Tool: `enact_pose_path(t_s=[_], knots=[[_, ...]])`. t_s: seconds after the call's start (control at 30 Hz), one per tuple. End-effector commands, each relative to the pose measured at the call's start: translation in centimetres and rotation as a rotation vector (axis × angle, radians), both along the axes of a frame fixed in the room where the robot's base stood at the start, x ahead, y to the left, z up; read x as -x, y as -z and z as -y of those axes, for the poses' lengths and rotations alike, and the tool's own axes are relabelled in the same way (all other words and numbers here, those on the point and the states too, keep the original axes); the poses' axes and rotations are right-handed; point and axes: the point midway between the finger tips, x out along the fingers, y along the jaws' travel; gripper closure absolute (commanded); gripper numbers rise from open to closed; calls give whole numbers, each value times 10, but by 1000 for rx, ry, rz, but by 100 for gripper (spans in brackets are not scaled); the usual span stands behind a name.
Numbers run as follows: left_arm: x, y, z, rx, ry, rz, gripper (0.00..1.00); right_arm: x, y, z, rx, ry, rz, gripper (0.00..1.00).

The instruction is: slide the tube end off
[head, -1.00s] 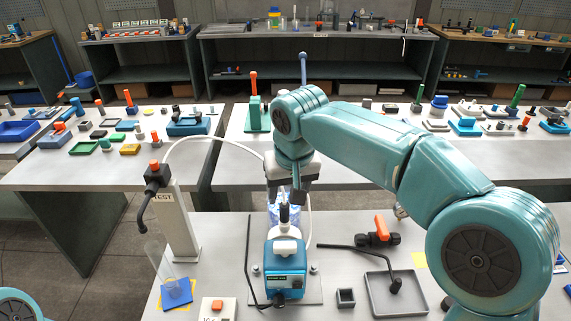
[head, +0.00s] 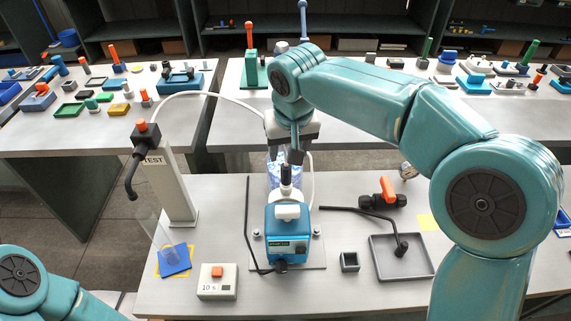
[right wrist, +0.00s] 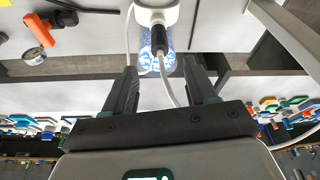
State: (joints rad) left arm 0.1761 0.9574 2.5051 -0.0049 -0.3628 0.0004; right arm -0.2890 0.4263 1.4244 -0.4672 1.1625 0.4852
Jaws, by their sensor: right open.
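A blue dosing pump (head: 287,245) with a white top stands on a plate on the bench. A dark fitting (head: 286,175) rises from its top, and it also shows in the right wrist view (right wrist: 158,40). A white tube (head: 215,97) arcs from the TEST post towards my right gripper; in the right wrist view, white tubing (right wrist: 165,82) runs from the dark fitting between the fingers. My right gripper (right wrist: 160,68) is open, its fingers on either side of the tube, apparently not touching it. The gripper partly hides the tube end in the head view. My left gripper is out of view.
The TEST post (head: 165,185) with an orange-topped black head stands left, above a clear cylinder on a blue pad (head: 175,260). A timer box (head: 217,282), a small square cup (head: 349,262), a grey tray (head: 378,268) and an orange-handled valve (head: 385,196) lie around the pump.

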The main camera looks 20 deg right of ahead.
Motion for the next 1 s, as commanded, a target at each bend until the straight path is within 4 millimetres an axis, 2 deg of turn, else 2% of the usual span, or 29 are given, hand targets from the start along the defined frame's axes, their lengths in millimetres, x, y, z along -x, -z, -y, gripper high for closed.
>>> enact_pose_path(t_s=[0.03, 0.2, 0.4, 0.6, 0.83, 0.87, 1.0], knots=[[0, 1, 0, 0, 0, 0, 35, -3, 13, 1, 1, 1, -6, 44], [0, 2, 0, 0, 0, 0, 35, -14, 47, 1, 0, 1, -5, 44], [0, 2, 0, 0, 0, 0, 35, -23, 76, 2, 1, 0, -3, 44], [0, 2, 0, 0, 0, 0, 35, -28, 87, 2, -1, 0, -1, 44], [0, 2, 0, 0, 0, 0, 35, -28, 87, 2, -1, 0, 0, 44], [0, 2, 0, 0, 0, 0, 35, -28, 87, 2, -1, 0, 0, 47], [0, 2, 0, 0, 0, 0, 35, -28, 87, 2, -1, 0, 0, 93]])
